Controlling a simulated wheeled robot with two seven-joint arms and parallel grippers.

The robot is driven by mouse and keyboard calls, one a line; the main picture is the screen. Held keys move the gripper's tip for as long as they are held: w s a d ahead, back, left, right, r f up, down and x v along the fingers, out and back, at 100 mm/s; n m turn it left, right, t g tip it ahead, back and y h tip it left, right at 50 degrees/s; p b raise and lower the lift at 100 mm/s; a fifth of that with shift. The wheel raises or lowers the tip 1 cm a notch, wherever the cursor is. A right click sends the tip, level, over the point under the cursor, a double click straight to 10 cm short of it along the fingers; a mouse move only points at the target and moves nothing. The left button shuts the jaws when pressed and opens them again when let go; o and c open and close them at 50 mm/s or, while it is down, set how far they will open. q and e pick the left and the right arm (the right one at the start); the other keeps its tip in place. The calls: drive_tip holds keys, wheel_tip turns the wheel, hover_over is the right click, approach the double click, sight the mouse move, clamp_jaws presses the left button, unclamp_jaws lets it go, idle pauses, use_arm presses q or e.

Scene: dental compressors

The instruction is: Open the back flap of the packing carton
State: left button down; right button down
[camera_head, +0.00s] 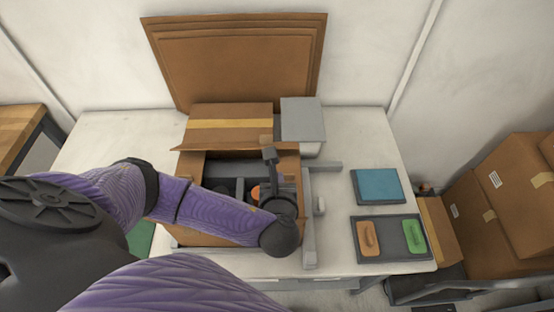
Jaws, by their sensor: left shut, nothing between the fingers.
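The packing carton (190,238) stands open-topped on the table, partly hidden by my left arm. Dark parts and an orange piece (255,192) show inside it. A brown cardboard panel with a yellow tape stripe (228,124) lies behind the opening, at the carton's back edge. It looks like the back flap or a separate box; I cannot tell which. My left gripper (268,148) is shut and empty, above the carton's back right part, close to the panel's right end. Whether it touches cardboard is unclear. My right gripper is out of view.
A grey box (302,120) stands behind the carton. A grey frame (309,225) runs along its right side. A blue-topped tray (377,185) and a dark tray (391,255) with orange and green pieces lie right. A large brown board (240,60) leans on the wall.

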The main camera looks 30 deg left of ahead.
use_arm(q)
drive_tip(key=b+x, duration=0.2)
drive_tip(key=x, duration=0.7)
drive_tip(key=shift+w+a+f+b, duration=0.15)
drive_tip(key=shift+f+b, duration=0.1)
drive_tip(key=shift+b, duration=0.05)
drive_tip(key=shift+w+a+f, duration=0.1)
drive_tip(key=shift+w+a, duration=0.05)
drive_tip(key=shift+w, duration=0.1)
